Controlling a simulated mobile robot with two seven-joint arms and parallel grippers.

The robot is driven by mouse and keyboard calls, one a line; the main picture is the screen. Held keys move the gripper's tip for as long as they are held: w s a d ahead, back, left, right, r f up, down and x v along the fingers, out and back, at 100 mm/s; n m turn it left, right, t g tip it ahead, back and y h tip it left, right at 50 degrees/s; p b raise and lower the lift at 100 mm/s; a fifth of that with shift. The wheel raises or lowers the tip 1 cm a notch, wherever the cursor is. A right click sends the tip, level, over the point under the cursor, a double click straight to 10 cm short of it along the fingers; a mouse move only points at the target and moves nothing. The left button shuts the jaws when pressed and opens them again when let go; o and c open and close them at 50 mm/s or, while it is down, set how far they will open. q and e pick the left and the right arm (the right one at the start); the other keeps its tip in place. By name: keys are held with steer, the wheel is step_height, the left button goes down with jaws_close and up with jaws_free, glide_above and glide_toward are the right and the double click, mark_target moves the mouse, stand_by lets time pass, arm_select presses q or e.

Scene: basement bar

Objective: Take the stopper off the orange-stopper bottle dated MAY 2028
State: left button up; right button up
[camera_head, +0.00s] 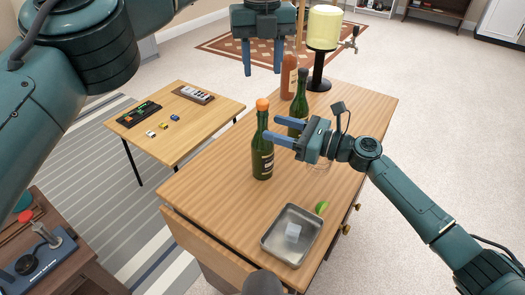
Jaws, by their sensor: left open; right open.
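A dark green bottle (262,153) with an orange stopper (262,104) stands upright on the wooden bar cabinet (215,185). The stopper sits in its mouth. Its label (267,163) is too small to read, so I cannot tell the date. My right gripper (271,128) is open and reaches in from the right at the height of the bottle's neck, below the stopper. Its lower fingertip overlaps the neck in the picture; I cannot tell if it touches. My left gripper (262,71) is open and empty, pointing down, above and beyond the bottle.
A second green bottle (301,93) with a dark top and a reddish-brown bottle (288,76) stand behind. A yellow drink dispenser (323,28) is at the far end. A metal tray (271,239) holding an ice cube (292,231) and a lime wedge (321,207) are nearer.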

steer(key=shift+x, duration=1.4)
jaws_close()
